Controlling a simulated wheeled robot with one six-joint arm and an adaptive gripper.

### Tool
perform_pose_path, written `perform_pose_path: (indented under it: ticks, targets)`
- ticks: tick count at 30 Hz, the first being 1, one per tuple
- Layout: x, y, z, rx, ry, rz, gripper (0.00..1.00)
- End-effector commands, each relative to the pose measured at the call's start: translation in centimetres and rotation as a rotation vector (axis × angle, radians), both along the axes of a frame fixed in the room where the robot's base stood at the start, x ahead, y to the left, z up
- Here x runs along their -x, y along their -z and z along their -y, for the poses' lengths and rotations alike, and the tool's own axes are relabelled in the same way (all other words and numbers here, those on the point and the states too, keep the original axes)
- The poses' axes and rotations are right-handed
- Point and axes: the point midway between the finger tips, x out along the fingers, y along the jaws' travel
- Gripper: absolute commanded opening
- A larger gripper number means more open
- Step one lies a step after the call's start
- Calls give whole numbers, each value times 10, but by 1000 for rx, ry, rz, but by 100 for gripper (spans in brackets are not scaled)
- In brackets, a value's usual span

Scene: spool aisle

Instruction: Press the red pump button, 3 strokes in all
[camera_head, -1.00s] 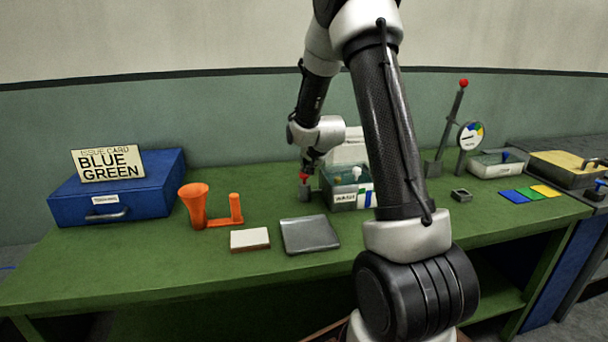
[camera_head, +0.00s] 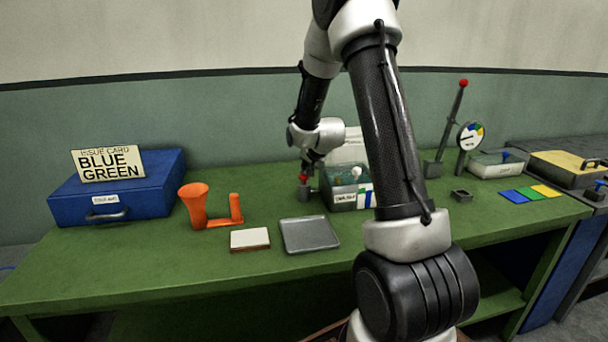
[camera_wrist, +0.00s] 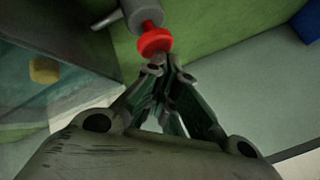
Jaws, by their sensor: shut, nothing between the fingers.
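The red pump button (camera_head: 303,178) sits on top of a small grey pump body (camera_head: 304,192) on the green bench, left of a grey-green box. In the wrist view the red button (camera_wrist: 155,41) lies on the end of the grey cylinder (camera_wrist: 140,12). My gripper (camera_head: 306,167) is above the button and points down. In the wrist view its fingertips (camera_wrist: 164,66) are closed together right at the button's face. They look to be touching it or very close; I cannot tell which.
A box (camera_head: 345,196) stands close to the right of the pump. A grey tray (camera_head: 310,236), a white block (camera_head: 250,239) and an orange funnel stand (camera_head: 211,207) are to the front and left. A blue case (camera_head: 118,187) stands far left. A red-tipped lever (camera_head: 452,125) is at right.

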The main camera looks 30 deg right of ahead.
Motion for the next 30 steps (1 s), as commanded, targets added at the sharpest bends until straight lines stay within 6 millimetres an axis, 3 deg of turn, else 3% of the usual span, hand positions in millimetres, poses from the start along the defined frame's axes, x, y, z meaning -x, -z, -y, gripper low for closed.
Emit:
perform_pose_path:
  ticks: [30]
  targets:
    - [0, 11, 0, -1, 0, -3, 0]
